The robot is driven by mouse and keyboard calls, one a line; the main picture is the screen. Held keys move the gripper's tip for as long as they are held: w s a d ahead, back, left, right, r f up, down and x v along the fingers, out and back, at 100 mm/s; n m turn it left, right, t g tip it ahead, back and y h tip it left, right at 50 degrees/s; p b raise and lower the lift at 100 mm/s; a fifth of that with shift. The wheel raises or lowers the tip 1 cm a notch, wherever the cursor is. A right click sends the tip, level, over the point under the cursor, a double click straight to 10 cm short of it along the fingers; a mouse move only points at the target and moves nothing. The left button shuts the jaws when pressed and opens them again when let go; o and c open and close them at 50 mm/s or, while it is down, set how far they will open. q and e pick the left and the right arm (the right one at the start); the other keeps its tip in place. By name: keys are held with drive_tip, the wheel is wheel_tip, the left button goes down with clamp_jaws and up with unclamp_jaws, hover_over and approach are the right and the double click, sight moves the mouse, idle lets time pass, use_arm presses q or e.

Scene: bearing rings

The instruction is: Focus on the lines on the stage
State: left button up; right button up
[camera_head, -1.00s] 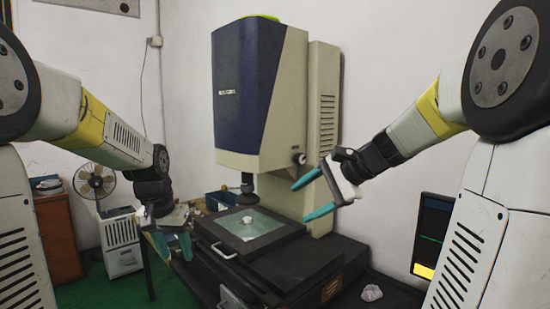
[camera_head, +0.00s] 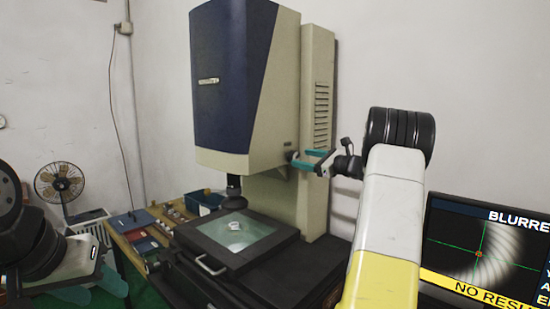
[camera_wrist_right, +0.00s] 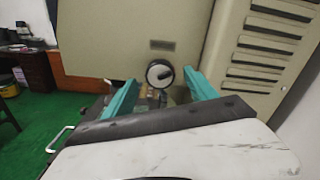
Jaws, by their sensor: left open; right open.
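The measuring machine (camera_head: 233,85) has a dark blue and beige head above a stage with a glass plate (camera_head: 262,243). A small pale ring (camera_head: 235,226) lies on the glass under the lens (camera_head: 234,198). Any lines on the stage are too small to make out. The round focus knob (camera_wrist_right: 159,73) is on the head's side. My right gripper (camera_head: 304,161) is open at the knob; in the right wrist view its teal fingers stand on either side of it, and contact cannot be told. My left gripper (camera_head: 104,289) is open and empty at lower left.
A monitor (camera_head: 483,255) at right reads "BLURRE", cut off, over a blurred grey arc, with "NO RESU" on a yellow bar. A wooden table (camera_head: 132,250) with books and small parts stands left of the machine. A fan (camera_head: 60,184) is behind it.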

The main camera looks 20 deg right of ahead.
sight(297, 158)
drive_tip(key=shift+x, duration=2.2)
drive_tip(key=c, duration=1.4)
drive_tip(key=n, duration=0.5)
drive_tip(key=shift+s+n, duration=0.1)
drive_tip(key=shift+n, duration=0.3)
drive_tip(key=n, duration=0.5)
drive_tip(key=shift+a+f, duration=0.1)
drive_tip(key=shift+f, duration=0.05)
drive_tip(key=shift+n, duration=0.3)
